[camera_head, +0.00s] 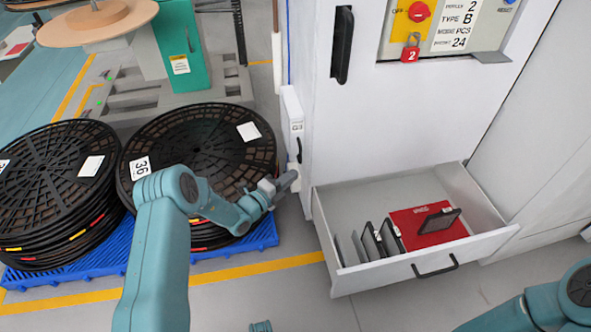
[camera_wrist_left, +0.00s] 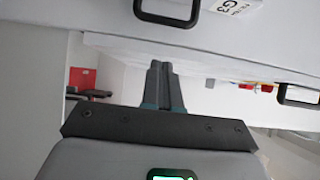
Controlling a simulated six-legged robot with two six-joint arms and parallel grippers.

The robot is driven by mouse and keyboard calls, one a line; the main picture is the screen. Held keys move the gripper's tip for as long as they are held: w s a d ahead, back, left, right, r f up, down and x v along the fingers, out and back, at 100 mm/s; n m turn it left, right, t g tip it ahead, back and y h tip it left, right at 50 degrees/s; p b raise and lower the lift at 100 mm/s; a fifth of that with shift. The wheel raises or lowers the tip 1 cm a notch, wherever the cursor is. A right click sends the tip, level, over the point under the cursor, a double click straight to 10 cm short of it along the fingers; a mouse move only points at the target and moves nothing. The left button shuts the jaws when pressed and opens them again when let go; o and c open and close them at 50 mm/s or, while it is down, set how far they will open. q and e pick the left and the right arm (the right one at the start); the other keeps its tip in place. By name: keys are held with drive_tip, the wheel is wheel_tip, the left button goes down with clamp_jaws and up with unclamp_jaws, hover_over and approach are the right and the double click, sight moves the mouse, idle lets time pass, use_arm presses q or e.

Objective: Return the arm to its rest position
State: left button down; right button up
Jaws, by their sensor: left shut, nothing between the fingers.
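My left arm comes in from the bottom left in the head view. My left gripper (camera_head: 286,181) is shut and empty, in front of the white cabinet (camera_head: 390,120) and left of its open drawer (camera_head: 345,280). In the left wrist view the two fingers (camera_wrist_left: 160,70) are together with nothing between them. Part of my right arm shows at the bottom right of the head view; its gripper does not show.
Stacked black reels (camera_head: 200,140) stand on a blue pallet (camera_head: 105,270) at left. A red padlock (camera_head: 410,54) hangs on the cabinet panel. Grey floor is free in front.

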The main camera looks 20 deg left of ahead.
use_arm(q)
drive_tip(key=p+v, duration=0.2)
drive_tip(key=v, duration=0.5)
drive_tip(key=shift+s+a+f, duration=0.2)
drive_tip(key=shift+a, duration=0.1)
